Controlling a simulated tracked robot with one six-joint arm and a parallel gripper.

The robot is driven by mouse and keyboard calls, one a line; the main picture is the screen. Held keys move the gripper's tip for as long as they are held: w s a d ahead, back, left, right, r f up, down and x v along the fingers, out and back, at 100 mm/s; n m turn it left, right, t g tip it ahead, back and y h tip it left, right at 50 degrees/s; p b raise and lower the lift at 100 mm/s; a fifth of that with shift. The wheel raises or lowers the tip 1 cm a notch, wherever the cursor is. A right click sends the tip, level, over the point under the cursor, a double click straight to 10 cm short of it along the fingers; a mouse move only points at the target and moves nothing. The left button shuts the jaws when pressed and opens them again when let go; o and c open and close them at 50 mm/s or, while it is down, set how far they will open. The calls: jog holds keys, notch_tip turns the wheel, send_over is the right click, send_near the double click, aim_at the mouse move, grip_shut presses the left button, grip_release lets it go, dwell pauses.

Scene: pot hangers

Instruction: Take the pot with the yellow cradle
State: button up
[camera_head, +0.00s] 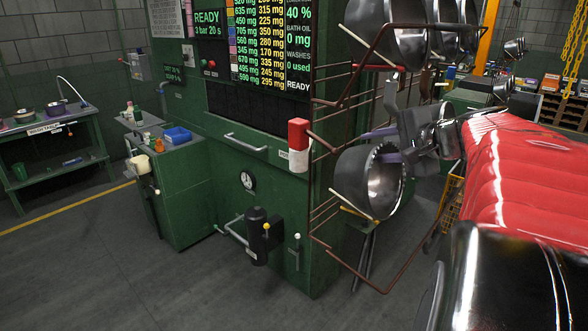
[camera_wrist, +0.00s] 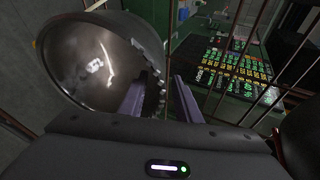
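A steel pot (camera_head: 368,182) with a notched rim hangs on its side in the lower part of the brown rack, its opening facing right. A yellow-orange bar (camera_head: 358,214) shows under it. My gripper (camera_head: 384,146) is at the pot's upper rim, with its purple fingers apart. In the wrist view the pot (camera_wrist: 90,62) fills the left side, and its notched rim lies between the fingers of my gripper (camera_wrist: 160,88). I cannot tell whether either finger touches the rim.
Another pot (camera_head: 390,30) hangs above my gripper, with more pots behind it. Thin brown rack bars (camera_head: 325,215) stand close on the left. A green machine (camera_head: 270,190) with a display board (camera_head: 255,45) stands behind. Open floor (camera_head: 110,260) lies at lower left.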

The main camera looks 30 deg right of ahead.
jog(key=shift+c, duration=0.5)
grip_shut()
dwell(1.0)
